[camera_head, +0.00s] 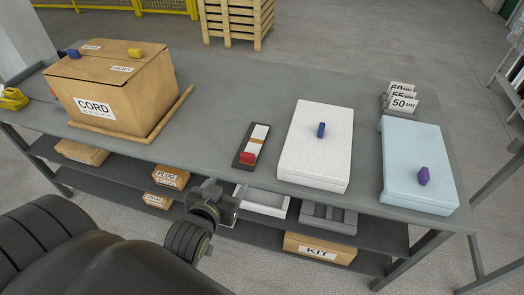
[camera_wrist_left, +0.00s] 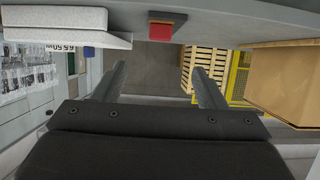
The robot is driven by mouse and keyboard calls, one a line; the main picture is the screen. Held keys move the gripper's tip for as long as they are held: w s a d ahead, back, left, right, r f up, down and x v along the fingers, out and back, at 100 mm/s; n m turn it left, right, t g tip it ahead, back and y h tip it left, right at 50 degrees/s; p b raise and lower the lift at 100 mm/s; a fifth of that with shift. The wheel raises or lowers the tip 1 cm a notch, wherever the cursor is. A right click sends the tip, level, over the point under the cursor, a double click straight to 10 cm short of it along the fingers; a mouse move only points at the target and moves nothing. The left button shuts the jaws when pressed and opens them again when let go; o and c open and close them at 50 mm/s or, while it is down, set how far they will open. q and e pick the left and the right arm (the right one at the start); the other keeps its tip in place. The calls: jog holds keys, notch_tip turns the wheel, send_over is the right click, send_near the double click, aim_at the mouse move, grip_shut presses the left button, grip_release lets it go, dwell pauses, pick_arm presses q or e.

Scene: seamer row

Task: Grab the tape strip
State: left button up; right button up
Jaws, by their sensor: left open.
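A small dark tray (camera_head: 240,160) lies on the grey table between the cardboard box and the white slab. On it are a white piece (camera_head: 260,132), an orange band (camera_head: 254,148) and a red block (camera_head: 247,157) at the near end. This looks like where the tape strip is, but I cannot tell which part is the strip. The red block also shows at the top of the left wrist view (camera_wrist_left: 163,27). My left gripper (camera_head: 222,197) is open and empty, in front of the table's near edge. Its two fingers stand apart in the wrist view (camera_wrist_left: 161,82).
A cardboard box marked CORD (camera_head: 115,90) stands left. A white slab (camera_head: 310,155) with a blue block (camera_head: 321,130) and a pale blue slab (camera_head: 410,150) with a purple block (camera_head: 423,176) lie right. A lower shelf (camera_head: 275,225) holds cartons and trays.

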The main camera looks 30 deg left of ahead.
pick_arm(q)
send_near(247, 157)
jog(key=w+f, duration=0.2)
jog(key=w, duration=0.1)
jog(key=shift+a+r+p+x, duration=0.15)
jog(key=shift+a+p+x, duration=0.05)
jog(key=shift+x, duration=1.25)
jog(key=shift+a+r+p+x, duration=0.1)
jog(key=shift+a+p+x, duration=0.1)
jog(key=shift+x, duration=1.3)
jog(key=c, duration=1.1)
jog(key=shift+o, duration=0.2)
